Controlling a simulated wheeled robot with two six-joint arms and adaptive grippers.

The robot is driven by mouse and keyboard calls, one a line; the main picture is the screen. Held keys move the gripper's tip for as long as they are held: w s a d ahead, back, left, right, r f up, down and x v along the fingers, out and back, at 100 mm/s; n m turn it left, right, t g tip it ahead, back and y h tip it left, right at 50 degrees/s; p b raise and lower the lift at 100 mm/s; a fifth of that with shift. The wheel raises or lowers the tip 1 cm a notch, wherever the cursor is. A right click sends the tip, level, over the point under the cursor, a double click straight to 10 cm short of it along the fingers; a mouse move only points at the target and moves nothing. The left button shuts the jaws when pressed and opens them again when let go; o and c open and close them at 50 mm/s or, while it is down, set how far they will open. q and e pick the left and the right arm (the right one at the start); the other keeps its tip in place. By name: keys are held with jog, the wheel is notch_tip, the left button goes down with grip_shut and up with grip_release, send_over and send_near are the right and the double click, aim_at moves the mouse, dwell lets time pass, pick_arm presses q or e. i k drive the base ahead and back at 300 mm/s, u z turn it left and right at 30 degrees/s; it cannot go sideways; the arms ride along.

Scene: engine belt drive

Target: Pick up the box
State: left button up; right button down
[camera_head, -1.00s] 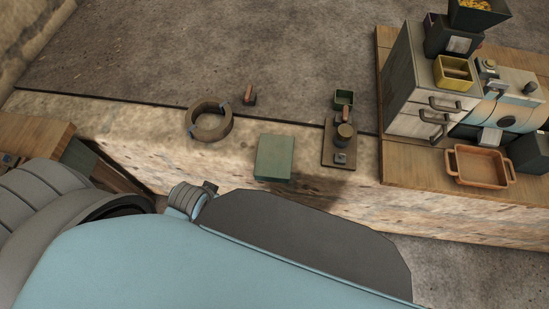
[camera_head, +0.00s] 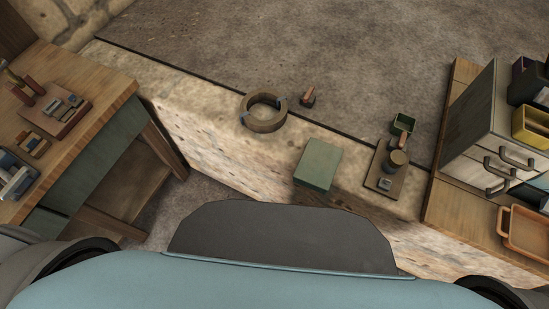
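A flat green box (camera_head: 318,164) with a plain closed top lies on the stone ledge, just ahead of my body and right of the middle of the view. A smaller dark green open box (camera_head: 403,123) stands farther right on the ledge, behind a wooden board. I cannot tell from the picture which of the two the task means. Neither of my grippers is in view; only my body and parts of my shoulders show along the bottom edge.
A round ring-shaped coil (camera_head: 264,113) and a small reddish-brown block (camera_head: 308,96) lie left of the flat box. A board (camera_head: 386,182) with a cylinder stands right of it. A workbench (camera_head: 110,88) is left; a cabinet (camera_head: 478,135) and orange tray (camera_head: 507,222) are right.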

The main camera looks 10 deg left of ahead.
aim_at(316, 169)
jog(key=u, duration=1.8)
jog(key=k, duration=1.9)
jog(key=z, duration=2)
jog(key=i, duration=0.5)
jog(key=u, duration=0.05)
